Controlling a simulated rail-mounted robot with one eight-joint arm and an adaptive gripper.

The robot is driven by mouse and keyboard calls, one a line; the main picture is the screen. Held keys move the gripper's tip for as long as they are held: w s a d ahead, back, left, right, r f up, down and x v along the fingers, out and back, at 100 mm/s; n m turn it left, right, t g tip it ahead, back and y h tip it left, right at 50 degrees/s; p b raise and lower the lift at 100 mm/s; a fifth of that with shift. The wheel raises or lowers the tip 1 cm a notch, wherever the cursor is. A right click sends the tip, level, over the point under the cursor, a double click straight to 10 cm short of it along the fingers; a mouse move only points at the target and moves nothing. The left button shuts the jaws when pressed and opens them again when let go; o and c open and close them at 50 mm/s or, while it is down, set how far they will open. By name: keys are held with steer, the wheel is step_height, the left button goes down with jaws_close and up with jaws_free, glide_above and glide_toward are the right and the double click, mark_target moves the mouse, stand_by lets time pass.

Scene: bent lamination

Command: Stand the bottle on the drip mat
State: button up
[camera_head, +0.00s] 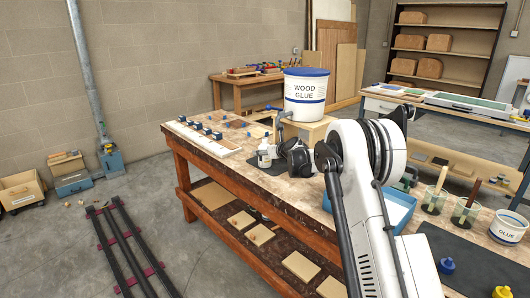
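A larger dark mat (478,270) lies at the front right of the bench. I cannot tell which mat is the drip mat.
A big wood glue tub (305,95) stands on a wooden box behind my gripper. A white board with clamps (207,136) lies left. Beakers (435,201), a glue pot (508,227), a blue tray (398,210) and yellow and blue caps (446,266) are right.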

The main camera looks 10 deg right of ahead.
steer(key=shift+s+r, duration=0.1)
steer(key=shift+r, duration=0.15)
steer(key=p+v, duration=0.1)
steer(key=v, duration=1)
steer(key=s+a+r+n+g+h, duration=0.15)
steer(key=s+r+n, duration=0.3)
steer(key=s, duration=0.45)
steer(key=s+a+r+n+g, duration=0.1)
steer(key=s+a+r+n, duration=0.15)
steer(key=s+n, duration=0.55)
steer(key=s+a+r+n+g, duration=0.15)
steer(key=s+r+n, duration=0.3)
steer(key=s, duration=0.65)
steer(key=s+d+f+n+h, duration=0.1)
steer(key=s+f+n, duration=0.2)
steer(key=s+n, duration=0.4)
steer(key=s+f+n+g+h, duration=0.1)
steer(key=s+f+n, duration=0.3)
steer(key=s, duration=1.9)
steer(key=n+h, duration=0.1)
steer(key=n, duration=0.2)
steer(key=shift+s+d+f+n+g, duration=0.2)
steer(key=shift+s+d+n+g, duration=0.1)
steer(key=shift+d+n, duration=0.1)
